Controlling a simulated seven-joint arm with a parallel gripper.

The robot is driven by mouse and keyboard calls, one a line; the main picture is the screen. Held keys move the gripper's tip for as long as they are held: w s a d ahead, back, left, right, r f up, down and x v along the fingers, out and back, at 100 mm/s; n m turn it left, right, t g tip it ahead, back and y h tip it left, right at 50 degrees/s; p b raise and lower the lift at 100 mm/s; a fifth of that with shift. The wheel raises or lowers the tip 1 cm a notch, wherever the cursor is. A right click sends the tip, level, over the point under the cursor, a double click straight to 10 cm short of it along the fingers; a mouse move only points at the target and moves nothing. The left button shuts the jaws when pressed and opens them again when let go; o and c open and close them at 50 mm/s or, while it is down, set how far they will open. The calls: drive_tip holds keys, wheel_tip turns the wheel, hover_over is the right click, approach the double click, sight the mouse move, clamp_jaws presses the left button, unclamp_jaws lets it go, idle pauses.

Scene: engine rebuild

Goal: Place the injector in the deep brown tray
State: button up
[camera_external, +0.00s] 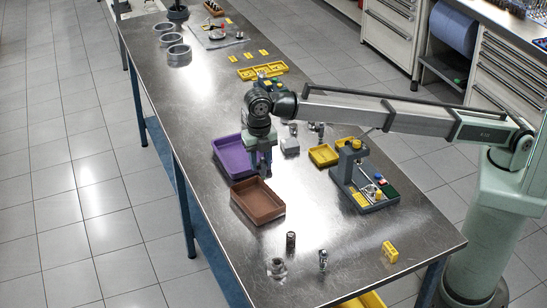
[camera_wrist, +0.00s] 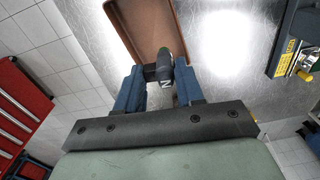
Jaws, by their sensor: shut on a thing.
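My gripper (camera_external: 261,168) is over the table at the far edge of the brown tray (camera_external: 246,208), beside the purple tray (camera_external: 228,150). In the wrist view, my gripper's blue fingers (camera_wrist: 161,78) are shut on a small dark part with a grey body and a greenish end, which I take to be the injector (camera_wrist: 164,56). The brown tray (camera_wrist: 123,25) lies just beyond the fingertips there, and the held part overlaps its edge in the picture. I cannot tell its height above the tray. The brown tray looks empty in the external view.
A dark grey fixture (camera_external: 362,182) with coloured parts stands to the right. Small yellow trays (camera_external: 324,155) sit behind it. A dark cylinder (camera_external: 291,240), a silver part (camera_external: 323,259), a metal piece (camera_external: 277,268) and a yellow block (camera_external: 390,252) stand in front. Bare table surrounds them.

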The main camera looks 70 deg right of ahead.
drive_tip(key=shift+w+a+r, duration=0.1)
drive_tip(key=shift+w+a, duration=0.25)
drive_tip(key=shift+w, duration=0.15)
hover_over(258, 204)
drive_tip(key=shift+n, duration=0.3)
drive_tip(key=shift+w+f, duration=0.1)
drive_tip(key=shift+f, duration=4.85)
drive_tip(key=shift+f, duration=0.1)
drive_tip(key=o, duration=1)
drive_tip(key=shift+o, duration=0.2)
wheel_tip(258, 204, up, 12)
drive_tip(key=shift+r, duration=0.1)
